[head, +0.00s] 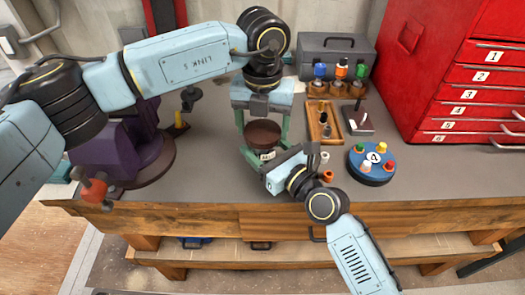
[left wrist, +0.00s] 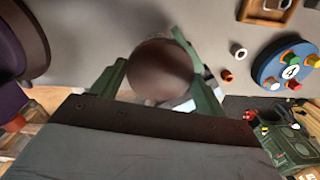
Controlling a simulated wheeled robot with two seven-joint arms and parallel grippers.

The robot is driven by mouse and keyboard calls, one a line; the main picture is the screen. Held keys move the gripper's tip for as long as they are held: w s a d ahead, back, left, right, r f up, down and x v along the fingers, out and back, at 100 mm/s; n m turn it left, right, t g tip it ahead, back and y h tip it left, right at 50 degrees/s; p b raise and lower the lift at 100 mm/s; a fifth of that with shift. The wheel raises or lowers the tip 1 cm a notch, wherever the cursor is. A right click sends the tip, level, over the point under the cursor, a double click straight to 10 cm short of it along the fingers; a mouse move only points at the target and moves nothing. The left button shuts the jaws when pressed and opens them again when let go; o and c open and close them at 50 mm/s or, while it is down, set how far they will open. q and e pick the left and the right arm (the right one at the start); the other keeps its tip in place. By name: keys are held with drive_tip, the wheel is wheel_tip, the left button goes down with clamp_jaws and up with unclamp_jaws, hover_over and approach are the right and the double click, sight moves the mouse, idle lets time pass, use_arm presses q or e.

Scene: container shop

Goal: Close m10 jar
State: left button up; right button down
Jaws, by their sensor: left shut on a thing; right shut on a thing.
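The m10 jar (head: 267,155) stands on the workbench, with part of its white label showing below a round brown lid (head: 263,131). My left gripper (head: 264,138) comes down from above with its green fingers on either side of the lid, shut on it. The left wrist view shows the lid (left wrist: 160,68) between those fingers from above. The lid sits over the jar; whether it is fully seated I cannot tell. My right gripper (head: 268,159) reaches in from the front right and is shut on the jar body.
A blue round stand (head: 372,172) with coloured pegs is to the right. A white ring (head: 324,157) and an orange ring (head: 327,176) lie beside my right gripper. A wooden tray (head: 334,130), a grey toolbox (head: 333,62) and red drawers (head: 450,80) are behind. A purple vise (head: 120,140) stands left.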

use_arm(q)
drive_tip(key=m, duration=0.5)
drive_tip(key=shift+m, duration=0.4)
drive_tip(key=m, duration=1.6)
drive_tip(key=shift+m, duration=0.4)
drive_tip(key=o, duration=1.1)
drive_tip(key=shift+c, duration=0.2)
drive_tip(key=shift+r, duration=2.2)
